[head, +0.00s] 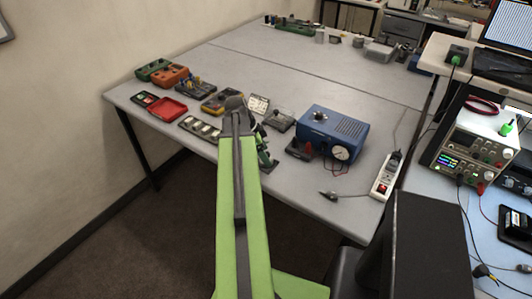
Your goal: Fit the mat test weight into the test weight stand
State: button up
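My green arm reaches from the bottom of the head view up to the near edge of the grey table (300,185). Its dark end, my gripper (236,104), is above the row of small devices. The fingers are too small and too much in line with the arm to show whether they are open or hold anything. I cannot make out for certain a mat test weight or its stand. A low tray with several pale pads (198,127) lies just left of my arm. Small metal-looking cylinders (320,36) stand far back on the table, too small to identify.
A blue instrument box (345,130) with a dial stands right of my arm. A red tray (168,109) and an orange case (170,76) are at the left. A power strip (386,176) lies near the right edge. The table middle behind the devices is clear.

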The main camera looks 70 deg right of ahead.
jog(key=p+v, duration=0.8)
jog(key=v, duration=0.2)
jog(key=shift+r, duration=0.2)
jog(key=shift+w+a, duration=0.1)
jog(key=shift+w, duration=0.05)
jog(key=w+a+f+n+t, duration=0.1)
jog(key=w+a+n+t, duration=0.2)
jog(key=w+a+n, duration=1.7)
jog(key=w+a+n+y, duration=0.1)
jog(key=w+a+n, duration=0.25)
jog(key=a, duration=0.85)
jog(key=w+a+n, duration=0.3)
jog(key=w+a, duration=0.1)
jog(key=a, duration=0.7)
jog(key=w+a+n+y, duration=0.1)
jog(key=w+a+n, duration=0.3)
jog(key=a, duration=0.8)
notch_tip(320, 180, down, 8)
jog(key=b, duration=0.6)
jog(key=shift+s+t+b, duration=0.15)
jog(key=shift+t+b, duration=0.25)
jog(key=shift+d+r+m+p, duration=0.15)
jog(key=shift+r+m+p, duration=0.1)
jog(key=shift+r+p, duration=0.15)
jog(key=shift+c, duration=0.4)
